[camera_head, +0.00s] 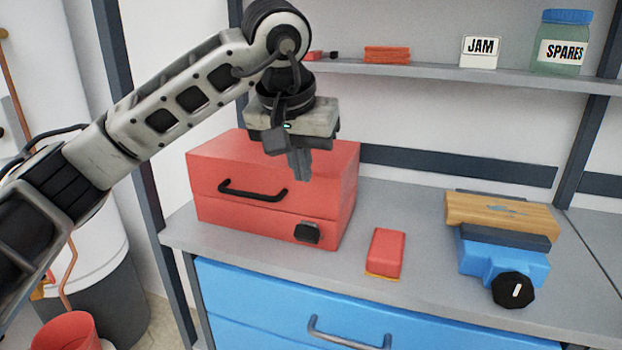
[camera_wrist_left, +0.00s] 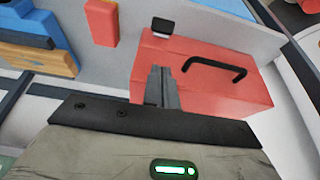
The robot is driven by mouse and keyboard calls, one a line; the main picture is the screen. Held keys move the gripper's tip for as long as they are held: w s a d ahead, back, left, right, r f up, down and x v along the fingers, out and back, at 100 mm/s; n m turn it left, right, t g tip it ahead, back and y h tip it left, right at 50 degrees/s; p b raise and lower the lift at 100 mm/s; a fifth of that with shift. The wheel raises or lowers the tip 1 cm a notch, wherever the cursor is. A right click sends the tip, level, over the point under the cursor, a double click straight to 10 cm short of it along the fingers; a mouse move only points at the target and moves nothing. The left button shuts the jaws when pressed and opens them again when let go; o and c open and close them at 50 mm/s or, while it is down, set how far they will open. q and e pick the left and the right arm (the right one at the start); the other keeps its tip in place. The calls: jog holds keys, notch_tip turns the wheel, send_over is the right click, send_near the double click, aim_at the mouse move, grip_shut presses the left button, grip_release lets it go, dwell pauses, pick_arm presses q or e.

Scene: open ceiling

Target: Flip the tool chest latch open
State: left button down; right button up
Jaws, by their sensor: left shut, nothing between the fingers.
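The red tool chest (camera_head: 215,176) stands on the grey workbench, with a black handle (camera_head: 253,193) on its front. Its black latch (camera_head: 307,233) is at the lower right of the front face. In the left wrist view the chest (camera_wrist_left: 225,97) shows with the latch (camera_wrist_left: 163,26) at its upper edge and the handle (camera_wrist_left: 215,66) beside it. My left gripper (camera_head: 301,176) is above the right part of the chest, pointing down, its fingers together and empty. The fingers (camera_wrist_left: 162,75) also show against the chest in the left wrist view, apart from the latch. My right gripper is not in view.
A red block (camera_head: 386,252) lies on the workbench right of the chest. Further right is a blue vise (camera_head: 500,258) with wood on it. Blue drawers (camera_head: 250,300) are below.

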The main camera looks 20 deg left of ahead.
aim_at(310, 206)
pick_arm(q)
jog(key=x, duration=0.9)
jog(key=shift+s+d+f, duration=0.1)
jog(key=shift+d+f, duration=0.05)
jog(key=shift+f, duration=0.05)
